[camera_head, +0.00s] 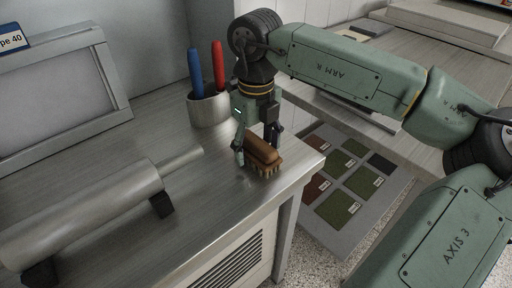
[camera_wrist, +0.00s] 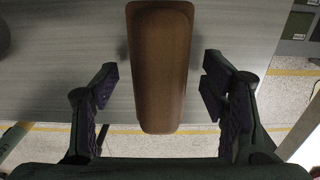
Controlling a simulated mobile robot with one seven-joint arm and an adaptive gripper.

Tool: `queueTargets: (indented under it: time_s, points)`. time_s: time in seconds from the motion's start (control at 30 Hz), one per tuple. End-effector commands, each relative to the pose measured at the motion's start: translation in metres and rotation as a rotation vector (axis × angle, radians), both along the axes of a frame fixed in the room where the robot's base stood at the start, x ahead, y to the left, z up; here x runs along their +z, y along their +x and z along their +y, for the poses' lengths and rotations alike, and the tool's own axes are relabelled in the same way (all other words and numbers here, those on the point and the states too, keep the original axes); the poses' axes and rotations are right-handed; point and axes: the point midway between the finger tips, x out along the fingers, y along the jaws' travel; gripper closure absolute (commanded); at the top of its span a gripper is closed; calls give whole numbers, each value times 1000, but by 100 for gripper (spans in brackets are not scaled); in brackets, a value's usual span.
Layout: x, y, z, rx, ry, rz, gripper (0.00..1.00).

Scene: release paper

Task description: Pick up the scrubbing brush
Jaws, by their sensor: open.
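The scrubbing brush (camera_head: 263,156) has a brown wooden back and bristles below. It sits near the right front corner of the grey worktop (camera_head: 110,205). My gripper (camera_head: 257,150) is over it, pointing down, with one finger on each side. In the wrist view the brush's brown back (camera_wrist: 159,65) stands between the two open fingers of my gripper (camera_wrist: 160,92), with a visible gap on both sides. The bristles are hidden in the wrist view.
A metal cup (camera_head: 208,109) with a blue and a red handle stands behind the brush. A grey cylinder on a stand (camera_head: 85,210) lies to the left. A board of colour samples (camera_head: 345,180) is beyond the worktop's right edge.

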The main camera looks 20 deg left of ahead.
Motion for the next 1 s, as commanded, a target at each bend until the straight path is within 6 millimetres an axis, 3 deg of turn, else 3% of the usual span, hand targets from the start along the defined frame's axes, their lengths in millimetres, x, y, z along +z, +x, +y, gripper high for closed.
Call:
queueTargets:
  time_s: [0.2,1.0]
  points:
    - [-1,0,0,0,1,-1,33]
    - [-1,0,0,0,1,0,87]
